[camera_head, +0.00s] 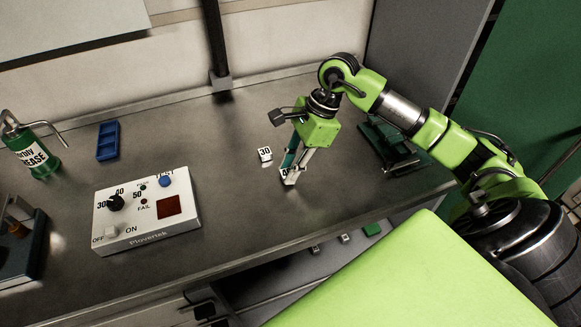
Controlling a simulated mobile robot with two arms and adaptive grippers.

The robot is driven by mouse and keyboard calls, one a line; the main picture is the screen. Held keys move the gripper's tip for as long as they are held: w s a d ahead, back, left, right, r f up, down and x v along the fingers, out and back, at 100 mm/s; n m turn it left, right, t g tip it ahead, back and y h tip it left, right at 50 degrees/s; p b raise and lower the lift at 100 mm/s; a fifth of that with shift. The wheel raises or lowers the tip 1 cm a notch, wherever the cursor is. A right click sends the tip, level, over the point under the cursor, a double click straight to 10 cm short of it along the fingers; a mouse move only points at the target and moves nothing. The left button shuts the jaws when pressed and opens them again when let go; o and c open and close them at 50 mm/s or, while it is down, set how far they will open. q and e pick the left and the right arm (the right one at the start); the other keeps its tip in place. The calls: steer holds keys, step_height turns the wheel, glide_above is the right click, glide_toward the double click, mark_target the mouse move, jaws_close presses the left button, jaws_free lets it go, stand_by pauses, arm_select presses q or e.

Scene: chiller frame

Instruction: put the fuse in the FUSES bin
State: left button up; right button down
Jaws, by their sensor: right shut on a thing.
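My right gripper (290,176) reaches down over the middle of the bench and is shut on a small white block, a fuse (286,172), with a dark number on it that is partly covered by the fingers. The held fuse is at or just above the bench top; I cannot tell which. A second small white fuse marked 30 (265,154) stands on the bench just left of the gripper, apart from it. No bin with a readable FUSES label shows. My left gripper is not in view.
A white tester box (147,210) with knob, buttons and red window sits on the bench (235,115) at left. Behind it are a blue tray (108,141) and a green grease can (36,152). Dark green equipment (388,146) stands right of the gripper. A post rises at the back.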

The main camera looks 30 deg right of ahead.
steer(key=shift+a+f, duration=0.15)
steer(key=shift+f, duration=0.05)
steer(key=c, duration=1.8)
jaws_free()
steer(key=shift+w, duration=0.15)
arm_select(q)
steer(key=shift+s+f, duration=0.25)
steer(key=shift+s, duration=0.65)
arm_select(e)
steer(key=shift+r, duration=0.1)
